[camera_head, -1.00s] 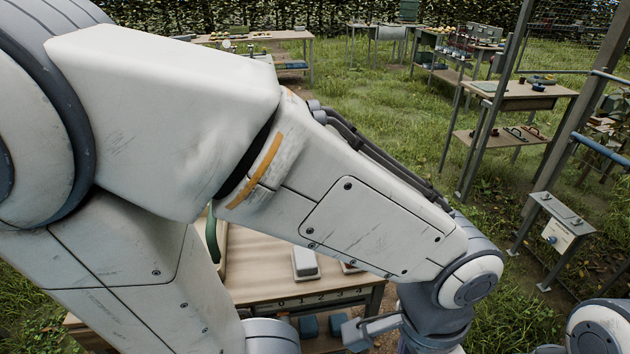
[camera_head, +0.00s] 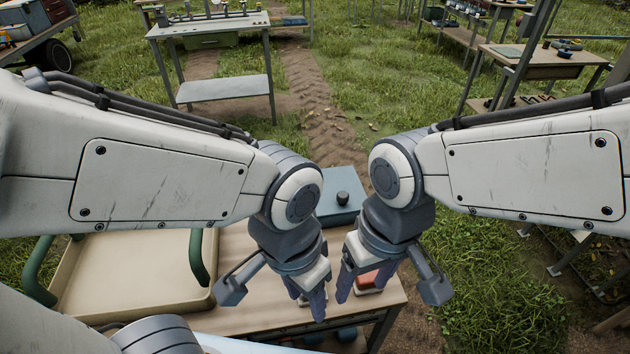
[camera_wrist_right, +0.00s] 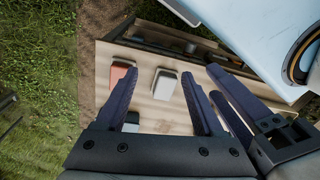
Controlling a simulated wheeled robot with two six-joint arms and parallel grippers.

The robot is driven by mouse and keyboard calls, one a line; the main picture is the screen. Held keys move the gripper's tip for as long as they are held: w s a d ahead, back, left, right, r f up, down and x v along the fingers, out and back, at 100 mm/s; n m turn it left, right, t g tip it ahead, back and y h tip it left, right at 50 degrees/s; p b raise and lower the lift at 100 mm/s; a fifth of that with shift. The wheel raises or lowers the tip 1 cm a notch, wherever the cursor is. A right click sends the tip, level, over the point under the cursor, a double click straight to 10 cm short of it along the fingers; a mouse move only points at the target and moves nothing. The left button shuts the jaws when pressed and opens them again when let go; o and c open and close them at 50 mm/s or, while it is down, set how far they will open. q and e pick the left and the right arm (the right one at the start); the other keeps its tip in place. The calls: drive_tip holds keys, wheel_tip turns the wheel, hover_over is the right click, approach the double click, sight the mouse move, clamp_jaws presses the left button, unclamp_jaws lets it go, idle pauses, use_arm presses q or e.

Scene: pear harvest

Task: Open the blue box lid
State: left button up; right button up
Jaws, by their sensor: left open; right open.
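The blue box (camera_head: 338,205) stands at the back right of the wooden table. The forearms partly hide the box. My left gripper (camera_head: 306,298) is open, empty and pointing down in front of the box. My right gripper (camera_head: 358,284) is open, pointing down just right of the left one, also nearer than the box. In the right wrist view my right gripper (camera_wrist_right: 160,75) shows its two fingers spread with nothing held between them.
A beige tray (camera_head: 135,275) with green handles fills the table's left side. A red-topped block (camera_head: 375,278) is partly behind the right gripper. A white block (camera_wrist_right: 164,84) shows in the right wrist view. Grass and another workbench (camera_head: 210,28) lie beyond.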

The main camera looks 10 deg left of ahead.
drive_tip(key=w+a+r+m+p, duration=0.1)
drive_tip(key=w+a+m, duration=0.1)
drive_tip(key=w+m, duration=0.35)
drive_tip(key=w+a+r+m, duration=0.1)
drive_tip(key=w+a+m, duration=0.15)
drive_tip(key=w, duration=0.65)
drive_tip(key=m+h+p, duration=0.1)
drive_tip(key=m, duration=0.6)
approach(343, 195)
wheel_tip(343, 195, down, 9)
drive_tip(key=shift+r+p, duration=0.1)
drive_tip(key=shift+p, duration=0.65)
clamp_jaws()
